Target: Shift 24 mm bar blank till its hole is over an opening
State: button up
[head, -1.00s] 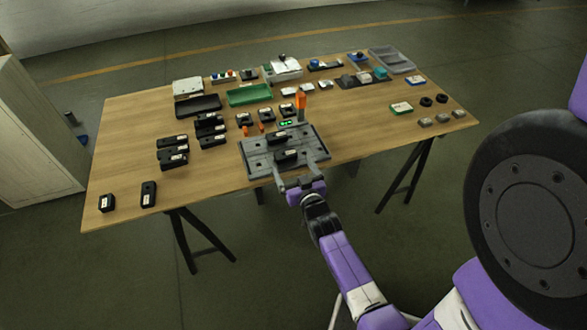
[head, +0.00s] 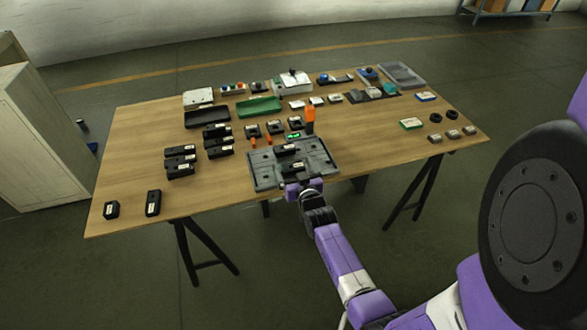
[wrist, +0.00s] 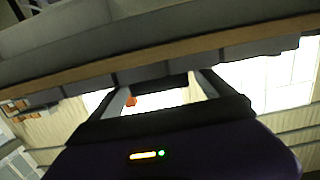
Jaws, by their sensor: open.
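A grey fixture plate (head: 262,178) lies at the table's front edge in the head view. Two black bar blanks with white labels are on it: a farther one (head: 286,150) and a nearer one (head: 293,167). I cannot tell which is the 24 mm blank, and no hole or opening can be made out. My gripper (head: 301,181) is at the plate's front edge, just short of the nearer blank. In the wrist view my gripper (wrist: 163,88) is open, its fingers apart. A dark bar (wrist: 165,82) shows between the fingertips; contact cannot be told.
An orange upright piece (head: 310,114) and a green-lit display (head: 294,136) stand just behind the plate. Several black blocks (head: 180,160) lie to the left. A green tray (head: 259,106) and a black tray (head: 208,118) are farther back. Bare wood lies right of the plate.

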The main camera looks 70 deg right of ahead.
jog(key=shift+d, duration=0.1)
dwell(0.3)
grip_shut()
